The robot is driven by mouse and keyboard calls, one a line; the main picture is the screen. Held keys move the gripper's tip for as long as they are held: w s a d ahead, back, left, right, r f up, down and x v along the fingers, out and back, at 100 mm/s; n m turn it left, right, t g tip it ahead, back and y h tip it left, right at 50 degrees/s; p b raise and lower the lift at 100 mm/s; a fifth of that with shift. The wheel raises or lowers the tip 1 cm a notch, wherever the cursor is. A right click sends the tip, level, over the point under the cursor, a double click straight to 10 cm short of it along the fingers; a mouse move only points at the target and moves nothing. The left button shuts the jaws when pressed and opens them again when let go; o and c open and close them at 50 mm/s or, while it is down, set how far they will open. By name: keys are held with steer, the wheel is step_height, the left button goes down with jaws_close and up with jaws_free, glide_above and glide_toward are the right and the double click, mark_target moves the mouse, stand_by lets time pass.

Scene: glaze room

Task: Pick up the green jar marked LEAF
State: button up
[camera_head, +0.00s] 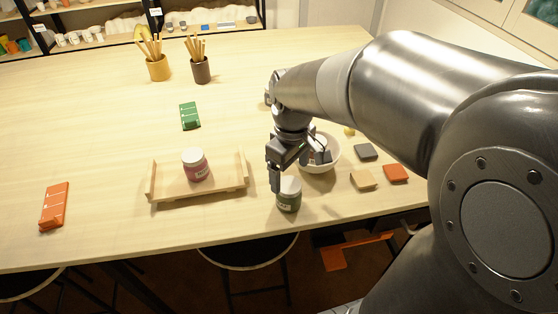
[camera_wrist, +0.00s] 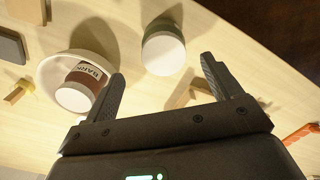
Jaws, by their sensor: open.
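The green jar (camera_head: 288,201) with a white lid stands upright on the table near its front edge. In the wrist view the jar (camera_wrist: 163,48) shows mostly its pale lid with a green side, ahead of and between my fingers; its label is not readable. My gripper (camera_head: 276,181) points down just above and beside the jar, overlapping its left side in the head view. In the wrist view my gripper (camera_wrist: 162,68) is open, with both fingers spread and nothing between them.
A white bowl (camera_head: 331,166) holding a jar marked BARK (camera_wrist: 85,78) stands close beside the green jar. A wooden tray (camera_head: 215,192) with a pink jar (camera_head: 195,164) is to the left. Small tiles (camera_head: 363,180) lie right.

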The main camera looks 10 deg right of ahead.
mark_target(289, 185)
steer(key=f, duration=0.7)
steer(key=shift+s+a+f, duration=0.15)
steer(key=shift+s+f, duration=0.1)
steer(key=shift+s, duration=0.05)
steer(key=shift+c, duration=0.3)
steer(key=c, duration=1.2)
steer(key=shift+r, duration=0.1)
